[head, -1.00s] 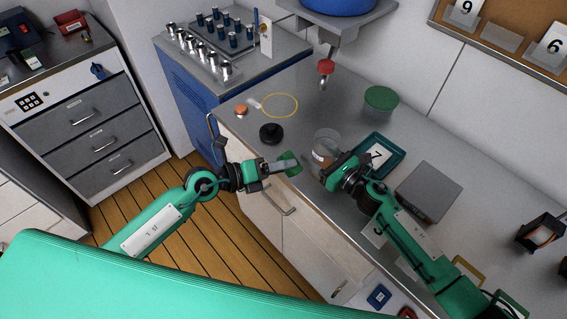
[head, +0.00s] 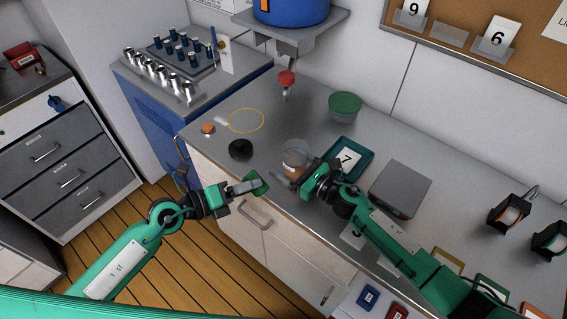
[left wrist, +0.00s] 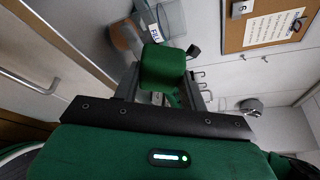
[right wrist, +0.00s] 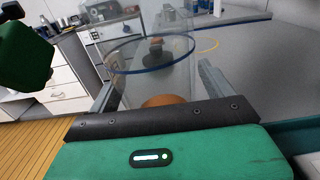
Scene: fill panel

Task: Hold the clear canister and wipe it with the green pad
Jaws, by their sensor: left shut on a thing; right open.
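The clear canister (head: 296,152) stands on the grey counter near its front edge, with something orange-brown at its bottom. In the right wrist view the canister (right wrist: 150,62) shows a blue rim and stands between my right fingers. My right gripper (head: 293,179) is open, its fingers on either side of the canister with no visible grip. My left gripper (head: 245,187) is shut on the green pad (head: 259,182), held in front of the counter edge, apart from the canister. The pad (left wrist: 162,68) fills the jaws in the left wrist view.
A black round lid (head: 240,149), an orange cap (head: 208,129) and a yellow ring (head: 246,120) lie left of the canister. A teal tray (head: 364,164) with a 7 card and a grey box (head: 400,190) are to its right.

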